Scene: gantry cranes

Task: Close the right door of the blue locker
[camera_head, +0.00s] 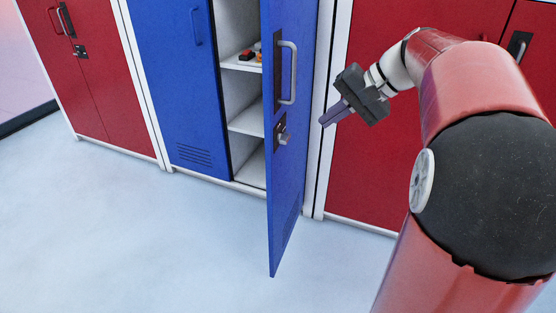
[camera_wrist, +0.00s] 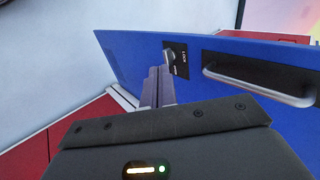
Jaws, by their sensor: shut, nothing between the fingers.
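The blue locker stands between red lockers in the head view, with its left door (camera_head: 179,90) shut. Its right door (camera_head: 291,190) stands open, swung out toward me. The door carries a grey bar handle (camera_head: 288,72) and a lock with a small lever (camera_head: 282,135). My gripper (camera_head: 325,121) is shut and empty, to the right of the open door near lock height. In the wrist view the fingers (camera_wrist: 157,85) point toward the blue door (camera_wrist: 130,55), just beside the lock (camera_wrist: 174,58), with the handle (camera_wrist: 260,82) to the right. I cannot tell whether the fingertips touch the door.
Inside the locker are white shelves (camera_head: 245,122), with small coloured items (camera_head: 252,52) on an upper one. Red lockers stand to the left (camera_head: 90,105) and right (camera_head: 365,170). The pale floor (camera_head: 130,240) in front is clear.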

